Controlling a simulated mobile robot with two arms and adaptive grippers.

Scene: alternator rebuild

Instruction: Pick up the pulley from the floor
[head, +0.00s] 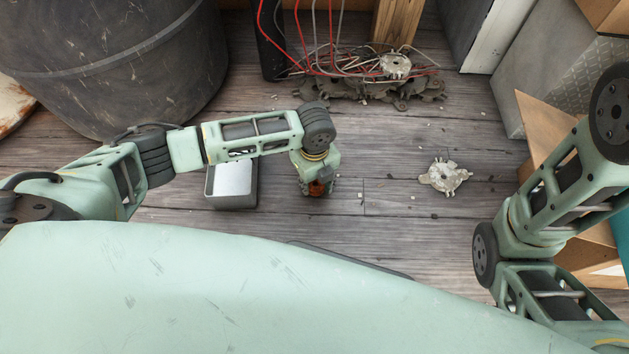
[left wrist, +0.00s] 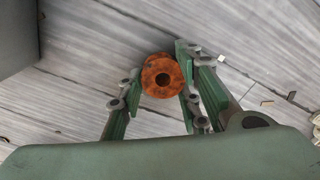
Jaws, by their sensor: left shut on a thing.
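The pulley (left wrist: 162,80) is a rusty orange-brown round part with a dark centre hole. In the left wrist view it sits between the two green fingers of my left gripper (left wrist: 158,88), which is shut on it. In the head view the left gripper (head: 318,188) points down close to the plank floor, and a bit of the rusty pulley (head: 317,189) shows under it. I cannot tell whether the pulley touches the floor. My right arm shows at the right of the head view, but its gripper is out of frame.
A pale metal housing (head: 445,177) lies on the floor to the right. Wires and dark metal parts (head: 370,88) lie at the back. A large dark drum (head: 105,60) stands back left, with cardboard (head: 545,125) at right.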

